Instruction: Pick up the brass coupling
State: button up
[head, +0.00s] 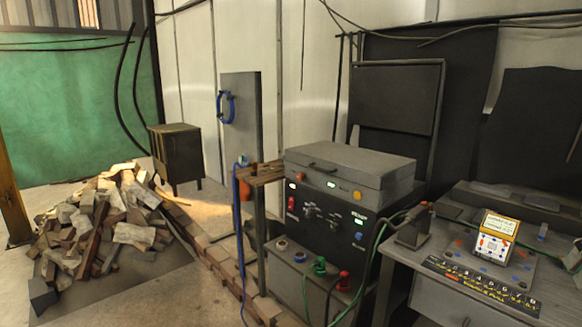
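I cannot make out a brass coupling anywhere in the head view. Small items stand on a narrow wooden shelf (262,178) on a post, but they are too small to identify. My gripper is not in view.
A grey machine (345,165) with knobs and cables stands in the middle. To its right is a metal bench (395,262) with a white and orange box (495,238). A rubble pile (115,225) lies at left, near a dark cabinet (175,158). Bare floor shows at front left.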

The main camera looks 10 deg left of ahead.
aim_at(253, 165)
jog(key=i+j+z, duration=0.25)
jog(key=j, duration=0.15)
jog(key=j+z, duration=0.55)
jog(key=j, duration=0.3)
jog(key=i+j+z, duration=0.15)
jog(key=j, duration=1.2)
jog(key=j+z, duration=0.15)
jog(key=j, duration=1.5)
jog(key=i+j, duration=0.15)
jog(key=j, duration=0.15)
jog(key=i, duration=0.4)
